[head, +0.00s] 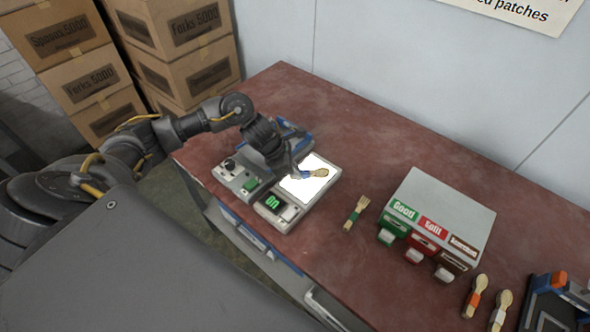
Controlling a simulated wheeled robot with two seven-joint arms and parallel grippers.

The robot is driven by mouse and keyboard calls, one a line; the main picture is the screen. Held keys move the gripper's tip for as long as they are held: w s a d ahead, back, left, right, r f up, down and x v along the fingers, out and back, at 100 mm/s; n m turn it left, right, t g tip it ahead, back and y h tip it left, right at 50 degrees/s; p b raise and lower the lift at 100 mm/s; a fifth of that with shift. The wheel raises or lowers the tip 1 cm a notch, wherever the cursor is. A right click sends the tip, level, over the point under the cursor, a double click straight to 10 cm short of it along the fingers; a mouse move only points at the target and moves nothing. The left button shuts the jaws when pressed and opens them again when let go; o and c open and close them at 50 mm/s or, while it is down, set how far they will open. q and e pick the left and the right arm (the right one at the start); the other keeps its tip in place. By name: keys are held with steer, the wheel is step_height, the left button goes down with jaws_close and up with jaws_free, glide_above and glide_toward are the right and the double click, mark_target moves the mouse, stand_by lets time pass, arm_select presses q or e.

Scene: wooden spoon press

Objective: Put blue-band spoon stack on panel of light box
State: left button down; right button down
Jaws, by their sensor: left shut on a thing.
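The blue-band spoon stack (316,174) has a pale wooden head and a blue band. It shows over the bright white panel (307,187) of the light box (328,190). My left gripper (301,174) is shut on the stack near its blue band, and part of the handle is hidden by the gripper. I cannot tell whether the stack touches the panel or hangs just above it. My right gripper is not in view.
A green-band spoon stack (355,213) lies right of the light box. Beyond it stands a grey sorter (440,205) with green, red and brown labels. Orange-band (475,297) and white-band (501,311) stacks lie front right. A control box (238,177) is left of the light box.

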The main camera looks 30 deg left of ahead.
arm_select(q)
steer(key=shift+f, duration=0.15)
steer(key=c, duration=1.4)
jaws_free()
steer(key=shift+c, duration=0.2)
steer(key=shift+r, duration=0.35)
steer(key=b+v, duration=0.1)
steer(key=v, duration=1)
steer(key=shift+a+r+b, duration=0.25)
steer(key=shift+r+b, duration=0.05)
steer(key=shift+s+d+f, duration=0.1)
steer(key=shift+s, duration=0.05)
